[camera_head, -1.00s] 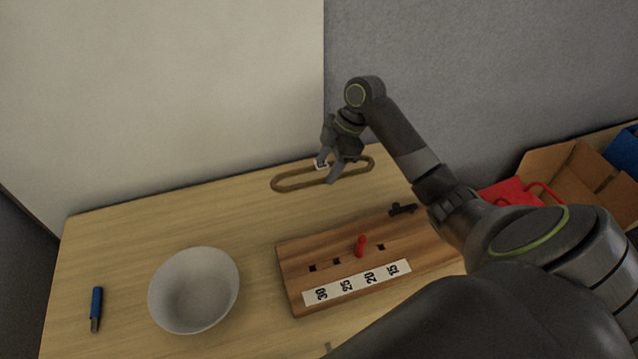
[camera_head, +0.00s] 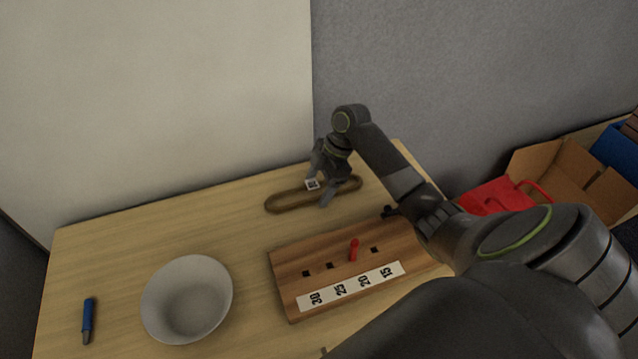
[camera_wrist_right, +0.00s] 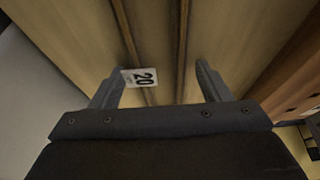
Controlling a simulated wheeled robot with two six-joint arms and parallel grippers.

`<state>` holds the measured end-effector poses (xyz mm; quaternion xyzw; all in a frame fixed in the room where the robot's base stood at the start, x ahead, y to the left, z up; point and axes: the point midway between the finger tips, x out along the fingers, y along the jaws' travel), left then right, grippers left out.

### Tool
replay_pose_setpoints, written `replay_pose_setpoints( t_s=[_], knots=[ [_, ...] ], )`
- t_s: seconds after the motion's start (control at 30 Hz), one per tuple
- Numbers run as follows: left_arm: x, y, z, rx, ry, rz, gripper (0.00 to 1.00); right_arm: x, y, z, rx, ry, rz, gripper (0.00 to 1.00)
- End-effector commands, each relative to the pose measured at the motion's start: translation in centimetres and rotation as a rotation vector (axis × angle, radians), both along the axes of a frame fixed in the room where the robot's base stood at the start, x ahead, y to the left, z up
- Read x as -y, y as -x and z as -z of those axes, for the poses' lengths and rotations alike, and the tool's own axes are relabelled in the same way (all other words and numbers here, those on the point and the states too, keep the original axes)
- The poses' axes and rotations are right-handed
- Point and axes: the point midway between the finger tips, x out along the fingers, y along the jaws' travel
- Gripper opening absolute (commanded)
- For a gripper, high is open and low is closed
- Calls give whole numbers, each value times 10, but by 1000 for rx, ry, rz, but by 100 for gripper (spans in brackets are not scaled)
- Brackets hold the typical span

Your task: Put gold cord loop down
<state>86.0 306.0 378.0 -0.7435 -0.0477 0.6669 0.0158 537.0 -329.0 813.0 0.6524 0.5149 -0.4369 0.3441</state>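The gold cord loop (camera_head: 283,204) is a long brown-gold oval near the table's back edge in the head view. It appears to lie on the tabletop. A small white tag marked 20 (camera_wrist_right: 140,77) is on it. My right gripper (camera_head: 320,190) is over the loop, pointing down. In the right wrist view its fingers (camera_wrist_right: 163,70) are apart, with both strands of the loop (camera_wrist_right: 183,40) running between them and a gap at the right finger. The tag is beside the left finger. My left gripper is not in view.
A wooden board (camera_head: 290,291) with holes, a red peg (camera_head: 353,249) and a number strip stands in front of the loop. A cardboard box (camera_head: 568,175) and red bag (camera_head: 492,197) are at right.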

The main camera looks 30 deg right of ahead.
Motion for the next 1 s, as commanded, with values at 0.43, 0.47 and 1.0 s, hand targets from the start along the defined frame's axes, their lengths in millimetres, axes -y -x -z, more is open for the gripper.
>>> replay_pose_setpoints(
  t_s=[0.43, 0.47, 1.0],
  knots=[
    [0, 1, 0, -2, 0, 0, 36, 4, 0, -11, 2, 1, 1, 74],
    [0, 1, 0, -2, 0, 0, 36, 6, 0, -15, 2, 2, 0, 74],
    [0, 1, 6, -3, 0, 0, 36, 42, 9, -107, 2, 0, 1, 74]
  ],
)
